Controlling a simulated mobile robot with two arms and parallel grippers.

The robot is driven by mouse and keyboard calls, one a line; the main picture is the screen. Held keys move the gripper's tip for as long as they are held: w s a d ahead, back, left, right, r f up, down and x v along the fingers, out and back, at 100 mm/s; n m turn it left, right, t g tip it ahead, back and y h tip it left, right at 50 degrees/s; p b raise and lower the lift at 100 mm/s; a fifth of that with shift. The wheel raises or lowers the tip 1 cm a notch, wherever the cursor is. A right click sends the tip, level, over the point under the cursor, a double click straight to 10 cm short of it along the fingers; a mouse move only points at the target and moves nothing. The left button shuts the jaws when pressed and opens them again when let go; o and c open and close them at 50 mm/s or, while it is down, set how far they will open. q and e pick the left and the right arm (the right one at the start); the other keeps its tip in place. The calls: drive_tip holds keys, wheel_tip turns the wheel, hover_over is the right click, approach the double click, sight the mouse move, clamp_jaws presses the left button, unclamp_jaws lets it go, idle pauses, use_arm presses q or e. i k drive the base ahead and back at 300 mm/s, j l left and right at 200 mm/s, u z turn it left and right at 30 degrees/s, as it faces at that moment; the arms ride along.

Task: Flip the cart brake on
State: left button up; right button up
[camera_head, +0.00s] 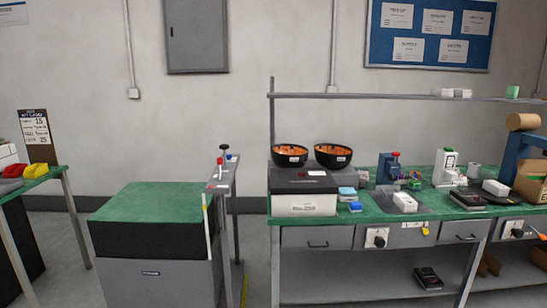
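A grey, cart-like unit with a black upper section and green top (160,203) stands on the floor left of centre. At its right side is a narrow grey stand (234,215). On top of the stand are a small red-tipped piece (220,161) and a dark-knobbed upright piece (224,148). A thin pale rod with a yellowish tip (206,228) stands at the unit's right front edge. I cannot tell which part is the brake or how it is set. Neither of my grippers shows.
A green-topped workbench (400,211) with bowls, boxes and small devices fills the right. A green-topped table (32,180) with red and yellow items is at the left edge. Grey floor (65,262) is open between that table and the unit. A grey wall stands behind.

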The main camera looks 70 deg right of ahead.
sight(220, 160)
drive_tip(key=z, duration=2)
drive_tip(key=i+j, duration=0.1)
drive_tip(key=i, duration=0.4)
drive_tip(key=i+j+z, duration=0.15)
drive_tip(key=i, duration=0.3)
drive_tip(key=i+j, duration=0.1)
drive_tip(key=i, duration=0.4)
drive_tip(key=i+j+z, duration=0.15)
drive_tip(key=i, duration=0.35)
drive_tip(key=i+j, duration=0.25)
drive_tip(key=i, duration=0.2)
drive_tip(key=i+j+z, duration=0.15)
drive_tip(key=i, duration=0.3)
